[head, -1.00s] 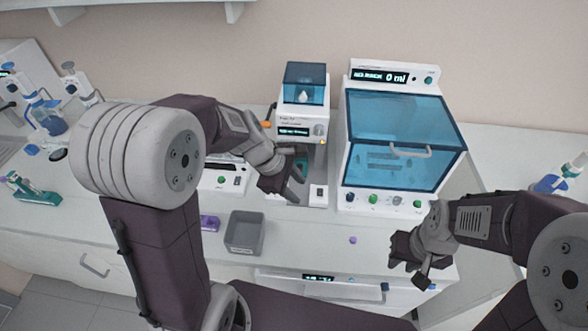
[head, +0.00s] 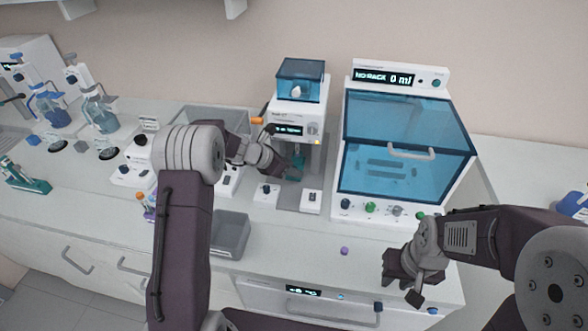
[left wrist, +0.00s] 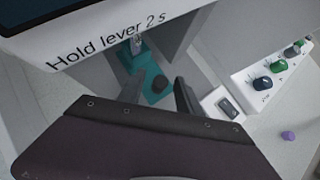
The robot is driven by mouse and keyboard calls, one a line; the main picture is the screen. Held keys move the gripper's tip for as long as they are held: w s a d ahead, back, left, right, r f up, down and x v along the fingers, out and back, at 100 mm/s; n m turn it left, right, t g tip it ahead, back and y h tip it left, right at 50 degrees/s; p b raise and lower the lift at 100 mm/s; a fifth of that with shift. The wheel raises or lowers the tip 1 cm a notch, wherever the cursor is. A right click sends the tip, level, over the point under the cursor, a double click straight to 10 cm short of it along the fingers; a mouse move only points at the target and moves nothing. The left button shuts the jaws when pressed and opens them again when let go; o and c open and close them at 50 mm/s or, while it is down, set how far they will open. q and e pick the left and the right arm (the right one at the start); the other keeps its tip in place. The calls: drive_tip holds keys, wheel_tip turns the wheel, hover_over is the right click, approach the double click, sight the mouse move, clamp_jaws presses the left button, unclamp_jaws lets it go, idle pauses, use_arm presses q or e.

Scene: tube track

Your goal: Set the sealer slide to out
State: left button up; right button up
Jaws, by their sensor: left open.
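The sealer (head: 297,112) is a white machine with a blue clear top, a small display and an open bay below. A teal slide (head: 297,166) sits inside the bay; the left wrist view shows its dark round knob (left wrist: 160,84) and a clear tube standing behind it. My left gripper (head: 284,170) is at the bay's front left. In the left wrist view its open, empty fingers (left wrist: 159,95) stand either side of the line to the knob; I cannot tell if they touch it. My right gripper (head: 403,288) hangs over the front right bench; its fingers are unclear.
A white machine with a blue window (head: 405,150) stands right of the sealer. An orange lever (head: 257,121) sticks out at the sealer's left. A grey bin (head: 230,236) and a purple cap (head: 344,251) lie in front. White switch boxes (head: 311,201) stand near the bay.

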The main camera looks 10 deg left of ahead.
use_arm(q)
drive_tip(key=shift+w+d+f, duration=0.15)
drive_tip(key=shift+w+f, duration=0.1)
drive_tip(key=shift+f, duration=0.1)
drive_tip(key=shift+w+d+f, duration=0.1)
drive_tip(key=shift+d, duration=0.2)
clamp_jaws()
drive_tip(key=shift+a, duration=0.1)
idle(0.9)
